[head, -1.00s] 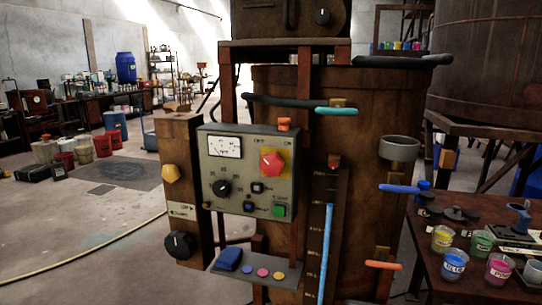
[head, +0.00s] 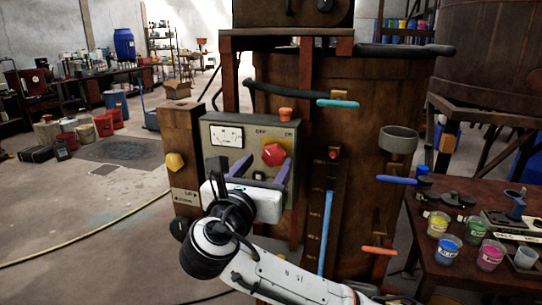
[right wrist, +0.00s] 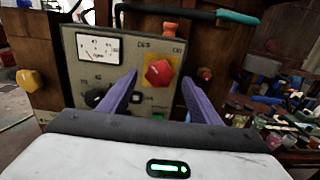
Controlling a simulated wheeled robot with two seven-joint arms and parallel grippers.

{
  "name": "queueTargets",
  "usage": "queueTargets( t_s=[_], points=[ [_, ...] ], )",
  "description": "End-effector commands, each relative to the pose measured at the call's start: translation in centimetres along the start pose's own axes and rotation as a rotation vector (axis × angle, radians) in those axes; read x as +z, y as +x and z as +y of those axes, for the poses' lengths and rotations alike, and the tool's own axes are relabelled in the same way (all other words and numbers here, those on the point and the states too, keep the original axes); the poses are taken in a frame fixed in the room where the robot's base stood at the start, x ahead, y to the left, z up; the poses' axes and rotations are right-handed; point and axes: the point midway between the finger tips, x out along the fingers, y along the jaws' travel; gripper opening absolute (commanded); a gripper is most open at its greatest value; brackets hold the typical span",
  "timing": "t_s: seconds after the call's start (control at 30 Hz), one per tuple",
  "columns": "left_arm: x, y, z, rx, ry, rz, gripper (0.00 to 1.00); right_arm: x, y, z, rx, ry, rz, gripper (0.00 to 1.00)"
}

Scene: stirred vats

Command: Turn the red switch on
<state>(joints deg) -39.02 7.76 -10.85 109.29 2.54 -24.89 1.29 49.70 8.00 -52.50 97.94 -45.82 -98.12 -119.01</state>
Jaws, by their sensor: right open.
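The red switch (head: 273,154) is a knob on a yellow plate on the grey control panel (head: 245,133), with OFF and ON lettering above it. It also shows in the right wrist view (right wrist: 158,73), its pointed end toward the upper right. My right gripper (head: 250,170) is open in front of the panel, its two purple fingers spread. In the right wrist view the fingers (right wrist: 158,88) stand on either side of and below the red switch, apart from it. My right gripper and arm hide the panel's lower part. My left gripper is not in view.
An orange button (head: 285,114) tops the panel. A yellow knob (head: 175,161) is on the wooden post at left. Blue, teal and orange levers stick out from the wooden vat (head: 365,120). A table (head: 440,270) with paint cups stands at right. Open floor lies at left.

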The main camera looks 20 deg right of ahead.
Motion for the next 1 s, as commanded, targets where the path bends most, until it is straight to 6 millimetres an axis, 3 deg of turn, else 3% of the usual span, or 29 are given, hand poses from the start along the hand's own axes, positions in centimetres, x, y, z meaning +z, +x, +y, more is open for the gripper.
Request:
queueTargets(
  t_s=[0.23, 0.6, 0.87, 1.0],
  points=[
    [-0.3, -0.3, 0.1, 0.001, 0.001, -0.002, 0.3, 0.1, 3.3, 0.0, -0.001, 0.002, 0.0, 0.57],
    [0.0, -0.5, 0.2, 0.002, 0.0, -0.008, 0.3, 0.0, 4.0, 0.0, 0.001, 0.003, 0.001, 0.57],
    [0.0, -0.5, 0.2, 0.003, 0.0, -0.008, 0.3, 0.0, 4.0, 0.0, 0.001, 0.003, 0.001, 0.16],
    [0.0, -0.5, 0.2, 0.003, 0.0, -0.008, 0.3, 0.0, 3.9, 0.0, 0.001, 0.007, 0.001, 0.16]
  ],
)
